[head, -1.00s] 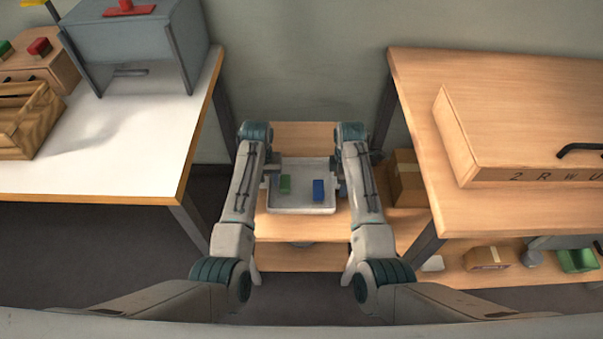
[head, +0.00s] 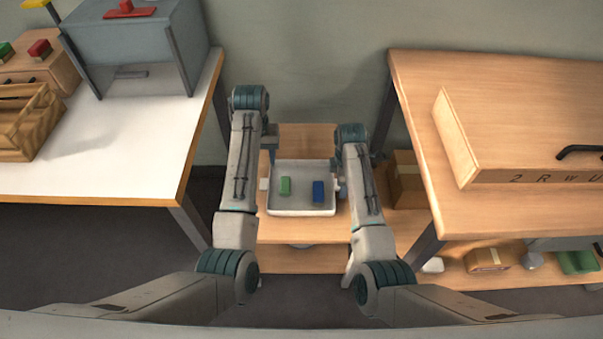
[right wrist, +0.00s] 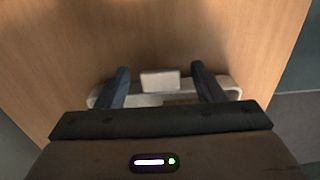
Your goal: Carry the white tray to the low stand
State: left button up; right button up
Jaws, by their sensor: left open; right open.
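The white tray (head: 300,208) sits level on the low wooden stand (head: 300,234). A green block (head: 285,186) and a blue block (head: 318,191) lie in it. My left gripper (head: 270,146) is open and empty, above and behind the tray's left tab (head: 264,184). My right gripper is at the tray's right side, mostly hidden by its arm in the head view. In the right wrist view my right gripper (right wrist: 161,70) is open, with its fingers apart on either side of the tray's white tab (right wrist: 160,80).
A white-topped table (head: 110,150) with a grey box (head: 135,45) and a wooden crate (head: 25,120) stands left. A wooden table (head: 430,70) with a large wooden case (head: 500,110) stands right. A cardboard box (head: 405,180) is close to the stand's right side.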

jog(key=shift+r, duration=0.45)
pick_arm(q)
jog(key=shift+r, duration=0.3)
pick_arm(e)
notch_tip(320, 180, up, 11)
pick_arm(q)
jog(key=shift+s+f, duration=0.1)
pick_arm(e)
jog(key=shift+s, duration=0.1)
